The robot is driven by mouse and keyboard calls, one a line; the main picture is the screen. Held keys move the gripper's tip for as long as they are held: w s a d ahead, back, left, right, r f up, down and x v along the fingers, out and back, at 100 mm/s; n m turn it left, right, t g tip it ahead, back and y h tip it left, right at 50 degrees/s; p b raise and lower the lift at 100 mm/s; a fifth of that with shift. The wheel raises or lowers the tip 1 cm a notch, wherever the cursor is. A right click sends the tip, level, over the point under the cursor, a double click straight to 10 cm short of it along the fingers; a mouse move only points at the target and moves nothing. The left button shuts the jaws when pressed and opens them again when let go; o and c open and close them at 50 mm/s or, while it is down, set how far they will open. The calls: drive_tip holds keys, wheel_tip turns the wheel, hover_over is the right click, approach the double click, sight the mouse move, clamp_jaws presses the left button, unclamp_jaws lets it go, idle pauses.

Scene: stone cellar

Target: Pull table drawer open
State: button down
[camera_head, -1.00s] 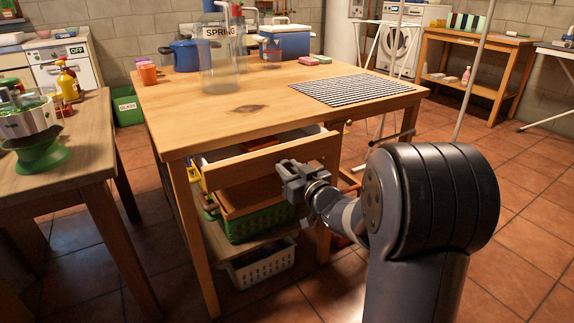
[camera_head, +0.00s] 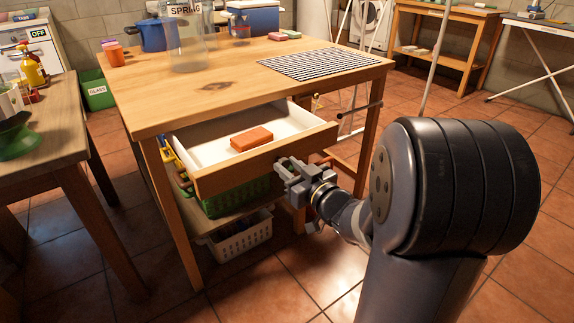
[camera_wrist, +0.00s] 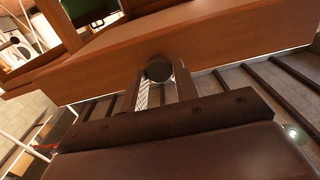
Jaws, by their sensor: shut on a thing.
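The wooden table (camera_head: 215,88) stands in the middle of the head view. Its drawer (camera_head: 240,168) is pulled well out from under the top, showing a white inside with an orange block (camera_head: 251,139) lying in it. My gripper (camera_head: 284,168) is at the middle-right of the drawer front, shut on the knob, which it hides in the head view. In the wrist view the dark round knob (camera_wrist: 159,68) sits between the two fingers, against the wooden drawer front (camera_wrist: 200,45).
On the table top are a blue pot (camera_head: 152,35), a clear jar (camera_head: 190,45), an orange cup (camera_head: 116,56) and a striped mat (camera_head: 320,63). Below the drawer are a green basket (camera_head: 228,203) and a white basket (camera_head: 240,237). Another table (camera_head: 45,140) stands at left. The tiled floor in front is free.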

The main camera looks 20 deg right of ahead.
drive_tip(key=c, duration=1.1)
unclamp_jaws()
drive_tip(key=shift+s, duration=0.1)
drive_tip(key=p+v, duration=0.2)
drive_tip(key=v, duration=0.8)
drive_tip(key=shift+s+p, duration=0.3)
drive_tip(key=shift+w, duration=0.15)
drive_tip(key=b+x, duration=0.2)
drive_tip(key=x, duration=0.7)
drive_tip(key=shift+w+f, duration=0.1)
drive_tip(key=shift+w, duration=0.15)
drive_tip(key=shift+w+a+b, duration=0.2)
drive_tip(key=shift+w+b, duration=0.15)
drive_tip(key=shift+w, duration=0.35)
